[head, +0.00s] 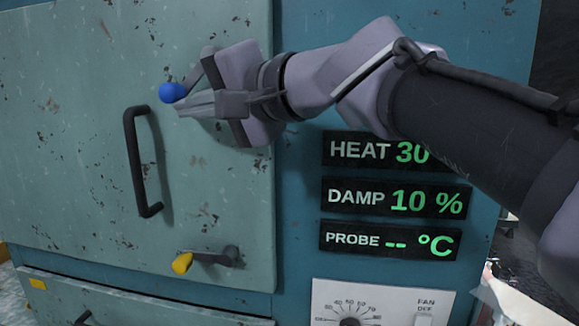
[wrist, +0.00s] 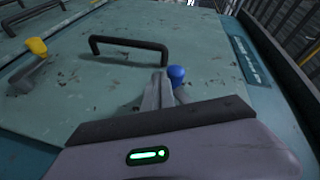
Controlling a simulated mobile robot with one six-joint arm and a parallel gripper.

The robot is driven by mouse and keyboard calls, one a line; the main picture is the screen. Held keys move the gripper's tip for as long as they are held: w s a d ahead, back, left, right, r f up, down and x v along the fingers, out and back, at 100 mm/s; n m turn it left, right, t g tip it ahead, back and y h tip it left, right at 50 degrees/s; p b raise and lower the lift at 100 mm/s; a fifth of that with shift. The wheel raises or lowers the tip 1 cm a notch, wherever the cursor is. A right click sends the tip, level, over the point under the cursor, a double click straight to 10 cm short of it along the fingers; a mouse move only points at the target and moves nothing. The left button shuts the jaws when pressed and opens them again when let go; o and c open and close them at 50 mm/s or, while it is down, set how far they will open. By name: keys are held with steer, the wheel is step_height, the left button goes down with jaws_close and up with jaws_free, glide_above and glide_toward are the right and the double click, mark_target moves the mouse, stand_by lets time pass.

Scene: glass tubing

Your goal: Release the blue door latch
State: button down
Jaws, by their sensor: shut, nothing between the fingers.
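The blue latch knob (head: 172,92) is at the upper part of the teal door (head: 80,170), above the black door handle (head: 135,165). It also shows in the wrist view (wrist: 176,73), just right of the fingertips. My gripper (head: 180,109) is shut and empty, with its fingertips right beside the blue knob, just below it in the head view. I cannot tell whether they touch it. The blue latch's lever is mostly hidden behind my gripper. The yellow latch (head: 183,262) is on the lower part of the door and also shows in the wrist view (wrist: 36,47).
A panel right of the door has HEAT, DAMP and PROBE displays (head: 393,200). Below it is a white plate (head: 385,300) with a dial and a FAN switch. The black handle stands out from the door near my gripper. The door's left side is clear.

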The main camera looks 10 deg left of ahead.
mark_target(165, 86)
steer(key=a+m+t+y+b, duration=0.1)
steer(key=y+b, duration=0.1)
steer(key=b, duration=0.2)
steer(key=a+y+b, duration=0.1)
steer(key=b, duration=0.3)
steer(key=shift+w+a+r+m+t+y+b, duration=0.1)
steer(key=shift+a+m+t+y+b, duration=0.25)
steer(key=shift+m+t+y, duration=0.05)
steer(key=shift+a+r+b, duration=0.3)
steer(key=shift+a+r, duration=0.15)
steer(key=shift+r, duration=0.35)
steer(key=shift+w+a+r, duration=0.1)
steer(key=shift+a+r, duration=0.35)
steer(key=shift+r, duration=0.05)
